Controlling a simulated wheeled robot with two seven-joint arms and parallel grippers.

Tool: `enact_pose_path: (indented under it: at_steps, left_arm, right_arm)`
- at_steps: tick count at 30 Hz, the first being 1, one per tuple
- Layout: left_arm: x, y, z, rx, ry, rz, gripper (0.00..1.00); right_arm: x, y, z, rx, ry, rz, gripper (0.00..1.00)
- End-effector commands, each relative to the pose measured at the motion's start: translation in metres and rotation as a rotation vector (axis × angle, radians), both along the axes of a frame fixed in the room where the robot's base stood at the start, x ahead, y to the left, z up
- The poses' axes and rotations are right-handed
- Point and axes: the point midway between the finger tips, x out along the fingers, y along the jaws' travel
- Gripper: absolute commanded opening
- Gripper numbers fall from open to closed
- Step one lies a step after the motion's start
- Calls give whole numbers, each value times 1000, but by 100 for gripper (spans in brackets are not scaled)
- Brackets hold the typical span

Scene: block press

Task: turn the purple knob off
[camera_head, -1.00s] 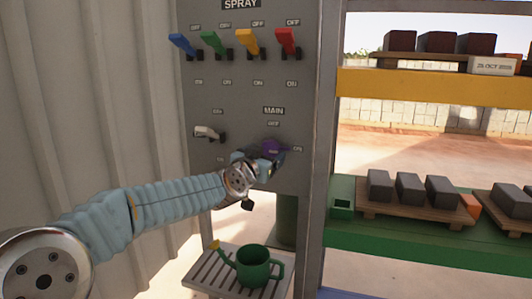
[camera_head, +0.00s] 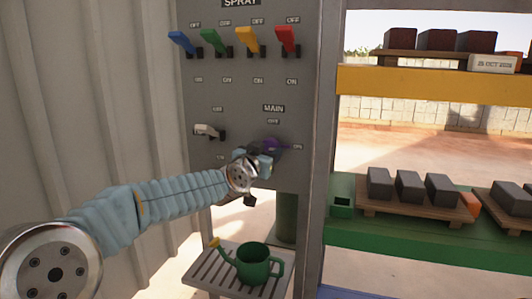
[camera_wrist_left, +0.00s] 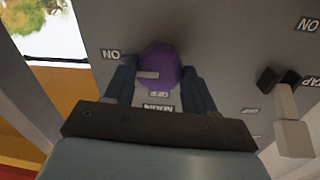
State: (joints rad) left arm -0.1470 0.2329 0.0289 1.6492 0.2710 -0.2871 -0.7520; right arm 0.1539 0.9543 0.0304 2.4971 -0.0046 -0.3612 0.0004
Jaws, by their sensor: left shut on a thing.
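The purple knob (camera_head: 271,144) is on the grey panel under the MAIN label, with OFF above it and ON to its right. My left gripper (camera_head: 265,155) is at the knob and partly hides it. In the left wrist view the purple knob (camera_wrist_left: 165,62) sits between the two dark fingers of my left gripper (camera_wrist_left: 160,82), which is shut on it. There, a pale mark on the knob points left, on the side of the ON label; OFF is below the knob. My right gripper is in neither view.
A white TAP lever (camera_head: 207,131) is left of the knob. Blue, green, yellow and red levers (camera_head: 285,40) line the panel above. A green watering can (camera_head: 251,265) stands on a slatted stand below. Shelves with blocks (camera_head: 410,187) are at the right.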

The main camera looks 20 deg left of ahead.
Motion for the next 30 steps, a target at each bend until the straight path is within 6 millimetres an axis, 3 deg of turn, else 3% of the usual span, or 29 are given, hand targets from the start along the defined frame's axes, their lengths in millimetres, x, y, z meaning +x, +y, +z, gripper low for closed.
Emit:
enact_pose_path:
  at_steps: [11,30]
  left_arm:
    - [0,-1,-4,-206,8,-1,25]
    - [0,-3,-4,-812,29,-2,25]
  right_arm:
    - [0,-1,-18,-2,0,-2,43]
    - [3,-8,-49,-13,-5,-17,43]
